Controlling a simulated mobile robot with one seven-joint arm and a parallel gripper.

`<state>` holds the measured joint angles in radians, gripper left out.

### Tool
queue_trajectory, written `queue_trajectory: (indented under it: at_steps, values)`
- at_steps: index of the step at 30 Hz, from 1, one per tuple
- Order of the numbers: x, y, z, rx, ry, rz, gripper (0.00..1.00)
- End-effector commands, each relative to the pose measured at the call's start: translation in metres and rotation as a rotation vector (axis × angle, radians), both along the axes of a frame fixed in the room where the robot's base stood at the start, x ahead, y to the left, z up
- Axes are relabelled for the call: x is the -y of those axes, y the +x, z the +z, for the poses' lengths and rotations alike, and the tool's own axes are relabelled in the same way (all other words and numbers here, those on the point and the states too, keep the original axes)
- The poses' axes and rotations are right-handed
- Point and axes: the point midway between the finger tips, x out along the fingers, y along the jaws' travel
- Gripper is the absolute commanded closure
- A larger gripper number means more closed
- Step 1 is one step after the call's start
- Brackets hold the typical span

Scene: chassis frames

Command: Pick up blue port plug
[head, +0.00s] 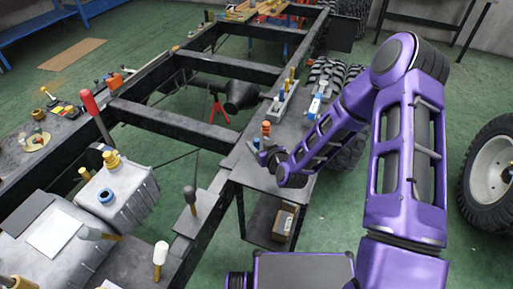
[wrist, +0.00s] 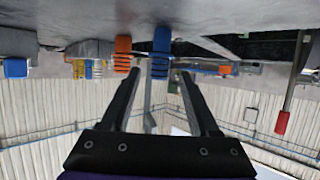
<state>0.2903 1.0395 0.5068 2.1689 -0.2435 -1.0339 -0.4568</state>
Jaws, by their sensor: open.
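A blue ribbed plug (wrist: 161,50) shows in the wrist view, where the scene appears upside down. It lies in line with the gap between the fingertips of my gripper (wrist: 160,75), which is open with nothing held. The plug seems to be just beyond the tips; I cannot tell the exact distance. An orange ribbed plug (wrist: 122,55) is beside it, to the left. In the head view my gripper (head: 263,155) is low over the small side table by the frame rail, with the orange plug (head: 266,127) just behind it.
The dark table (head: 248,172) carries trays with tools and bottles (head: 286,95) farther back. A black chassis rail (head: 217,190) runs along its left. A hammer (head: 191,198) stands nearby. A grey housing (head: 127,198) with a blue ring cap (head: 107,197) is at left.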

Motion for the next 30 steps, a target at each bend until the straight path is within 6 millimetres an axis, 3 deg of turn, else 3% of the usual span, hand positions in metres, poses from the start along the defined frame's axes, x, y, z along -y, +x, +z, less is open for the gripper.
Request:
queue_trajectory:
  at_steps: [13, 22, 23, 30]
  values:
    - [-0.019, 0.041, -0.021, 0.000, 0.001, 0.000, 0.39]
    - [-0.021, 0.046, -0.023, -0.001, -0.001, 0.000, 0.39]
    - [-0.021, 0.046, -0.023, -0.001, -0.001, 0.000, 0.40]
    - [-0.021, 0.046, -0.023, 0.000, 0.000, 0.000, 0.83]
